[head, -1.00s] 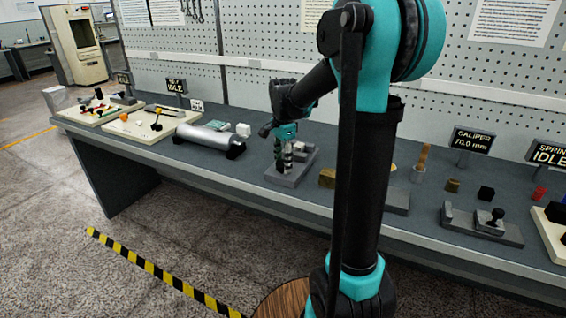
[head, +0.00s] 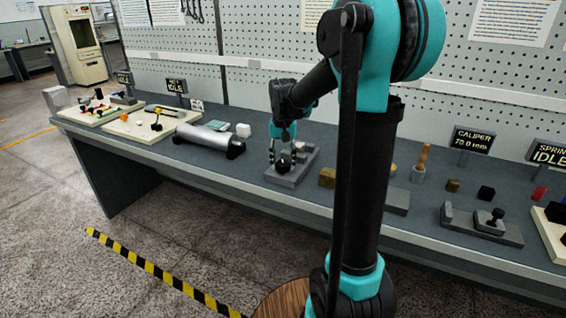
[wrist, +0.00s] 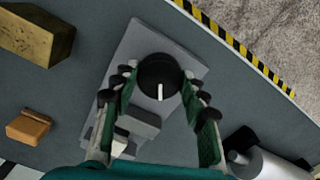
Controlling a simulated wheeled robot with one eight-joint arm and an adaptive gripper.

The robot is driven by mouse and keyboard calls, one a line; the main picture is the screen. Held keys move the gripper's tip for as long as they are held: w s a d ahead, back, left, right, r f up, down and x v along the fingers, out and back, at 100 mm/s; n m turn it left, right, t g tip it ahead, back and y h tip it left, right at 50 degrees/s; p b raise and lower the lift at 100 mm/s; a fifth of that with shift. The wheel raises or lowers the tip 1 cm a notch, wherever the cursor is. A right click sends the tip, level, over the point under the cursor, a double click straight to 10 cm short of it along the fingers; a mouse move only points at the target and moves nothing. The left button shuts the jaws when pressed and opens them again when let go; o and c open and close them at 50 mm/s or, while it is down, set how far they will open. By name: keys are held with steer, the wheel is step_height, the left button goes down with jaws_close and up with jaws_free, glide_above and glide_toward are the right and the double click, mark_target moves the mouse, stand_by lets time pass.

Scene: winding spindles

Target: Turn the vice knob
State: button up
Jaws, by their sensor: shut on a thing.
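The vice is a grey block on a flat grey base (head: 302,168) on the bench, left of my arm's column in the head view. It also shows in the wrist view (wrist: 140,122), with a grey jaw block on it. Its knob (wrist: 158,66) is a round black disc with a white line that points down in the wrist picture. My gripper (wrist: 158,80) has one finger on each side of the knob and is shut on it. In the head view, my gripper (head: 283,158) points down over the vice, and the knob is small and dark there.
A silver cylinder (head: 203,138) on black supports lies left of the vice. A white cube (head: 243,130) stands behind it. A brass block (head: 327,178) is just right of the vice. The bench's front edge (wrist: 235,48) is close by in the wrist view.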

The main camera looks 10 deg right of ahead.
steer(key=n, duration=1.4)
steer(key=shift+n, duration=0.4)
steer(key=n, duration=0.3)
steer(key=shift+n, duration=0.3)
steer(key=n, duration=0.3)
steer(key=shift+n, duration=0.3)
steer(key=n, duration=0.3)
steer(key=shift+n, duration=2.2)
